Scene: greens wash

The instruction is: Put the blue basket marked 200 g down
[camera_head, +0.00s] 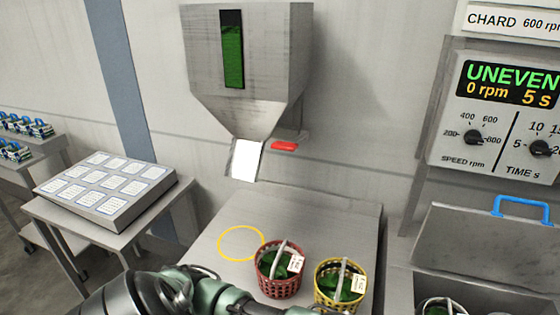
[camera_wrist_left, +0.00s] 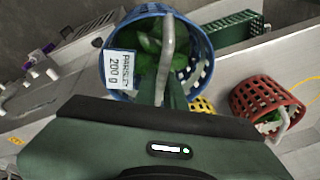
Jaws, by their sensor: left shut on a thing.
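The blue basket (camera_wrist_left: 203,42) fills the upper middle of the left wrist view. It holds green leaves (camera_wrist_left: 150,40) and has a white tag (camera_wrist_left: 119,69) reading "PARSLEY 200 g". My left gripper (camera_wrist_left: 172,97) is shut on its grey handle (camera_wrist_left: 167,45). What lies directly under the basket is hidden, so I cannot tell if it touches anything. The head view shows my left arm along the bottom edge, but not the blue basket. My right gripper is in neither view.
A red basket (camera_head: 266,288) and a yellow basket (camera_head: 324,293) stand on the steel table (camera_head: 330,220) beside an empty yellow ring (camera_head: 241,243). At right, a panel (camera_head: 500,115) reads "UNEVEN 0 rpm 5 s" above a raised lid with a blue handle (camera_head: 522,208).

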